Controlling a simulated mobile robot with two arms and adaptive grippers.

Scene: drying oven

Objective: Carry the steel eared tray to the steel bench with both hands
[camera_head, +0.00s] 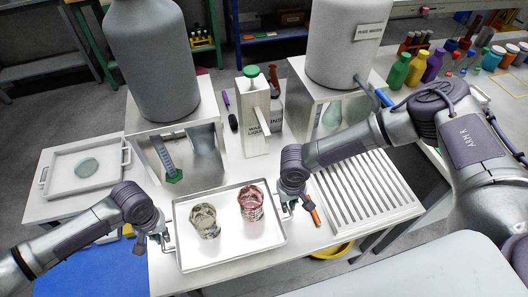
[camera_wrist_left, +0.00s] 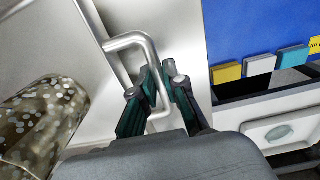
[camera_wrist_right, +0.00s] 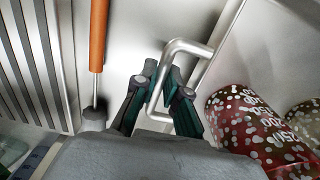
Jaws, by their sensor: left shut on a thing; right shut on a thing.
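The steel eared tray (camera_head: 232,258) is at the front of the pale bench (camera_head: 300,250); I cannot tell whether it rests on it or hangs just above. It looks level and holds a speckled grey-brown beaker (camera_head: 205,222) and a speckled red beaker (camera_head: 250,203), both upright. My left gripper (camera_head: 165,239) is shut on the tray's left ear, whose bent bar shows between the fingers in the left wrist view (camera_wrist_left: 152,90). My right gripper (camera_head: 288,208) is shut on the right ear, also seen in the right wrist view (camera_wrist_right: 160,95).
An orange-handled tool (camera_head: 311,210) lies just right of my right gripper, beside a ribbed drainer (camera_head: 370,195). Stands with large grey vessels (camera_head: 155,60) are behind the tray. Another white eared tray (camera_head: 62,185) with a disc sits on the left table. A blue surface (camera_head: 105,270) lies lower left.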

